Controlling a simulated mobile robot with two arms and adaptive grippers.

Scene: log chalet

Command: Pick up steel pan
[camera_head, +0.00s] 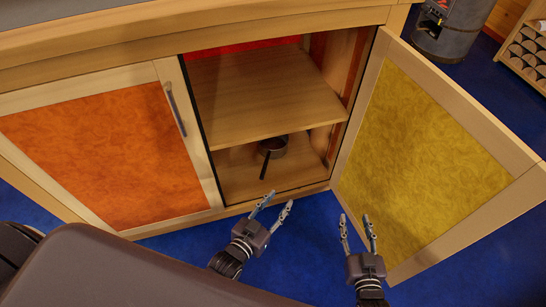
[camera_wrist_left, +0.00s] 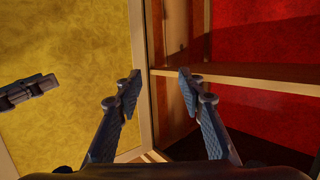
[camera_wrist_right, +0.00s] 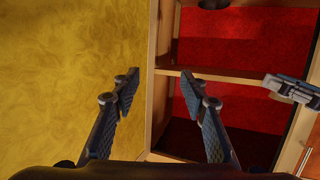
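The steel pan (camera_head: 273,147) sits on the bottom of the open cabinet, below the middle shelf in the head view. Its dark handle (camera_head: 265,165) points toward the cabinet's front edge. My left gripper (camera_head: 279,201) is open and empty, in front of the cabinet opening and short of the pan. My right gripper (camera_head: 355,219) is open and empty, farther right beside the open door. Both grippers' spread fingers show in their own wrist views, the left (camera_wrist_left: 158,85) and the right (camera_wrist_right: 158,88). I cannot make out the pan clearly in either wrist view.
The yellow door (camera_head: 425,155) stands open on the right, close to my right gripper. The middle shelf (camera_head: 262,95) lies above the pan. A closed orange door (camera_head: 105,155) is on the left. Blue floor (camera_head: 310,235) is free between the grippers.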

